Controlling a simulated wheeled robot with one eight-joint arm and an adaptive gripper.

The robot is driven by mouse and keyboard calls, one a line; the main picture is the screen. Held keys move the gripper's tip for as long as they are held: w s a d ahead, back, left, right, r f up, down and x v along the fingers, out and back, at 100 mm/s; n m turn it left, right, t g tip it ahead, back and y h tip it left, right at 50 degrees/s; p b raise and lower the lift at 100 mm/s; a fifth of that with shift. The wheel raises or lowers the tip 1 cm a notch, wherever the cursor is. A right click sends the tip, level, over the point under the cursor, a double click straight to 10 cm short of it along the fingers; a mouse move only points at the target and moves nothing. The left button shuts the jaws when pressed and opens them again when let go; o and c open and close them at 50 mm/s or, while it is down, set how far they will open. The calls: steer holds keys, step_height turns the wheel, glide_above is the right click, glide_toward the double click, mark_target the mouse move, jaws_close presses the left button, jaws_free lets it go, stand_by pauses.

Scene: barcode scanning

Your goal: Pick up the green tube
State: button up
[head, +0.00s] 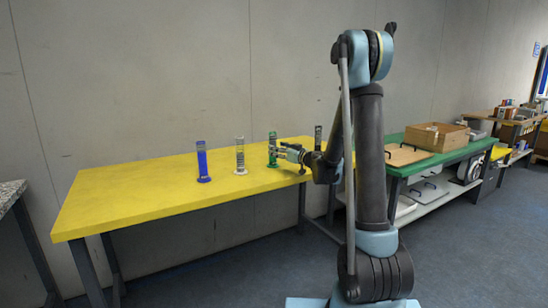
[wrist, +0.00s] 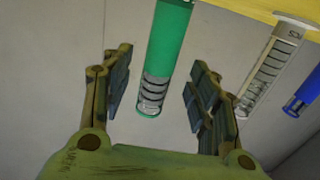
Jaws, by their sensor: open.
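The green tube (head: 272,161) stands upright on the yellow table (head: 130,192), in a row with other tubes. My gripper (head: 275,151) is at its upper part, reaching in from the right. In the wrist view, which shows the scene upside down, the green tube (wrist: 170,40) lies between the two spread fingers of my gripper (wrist: 160,72). Its clear, dark-ringed end points down in that picture. Gaps show on both sides of it, so the fingers look apart from it. The gripper is open and holds nothing.
A white tube (head: 240,158) and a blue tube (head: 203,163) stand to the left of the green one. A dark tube (head: 318,138) stands to the right, near my arm. A green table (head: 440,160) with a wooden box (head: 437,138) is further right. The table's left part is bare.

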steer(key=x, duration=0.4)
steer(key=shift+w+a+r, duration=0.25)
steer(key=shift+w, duration=0.1)
jaws_close()
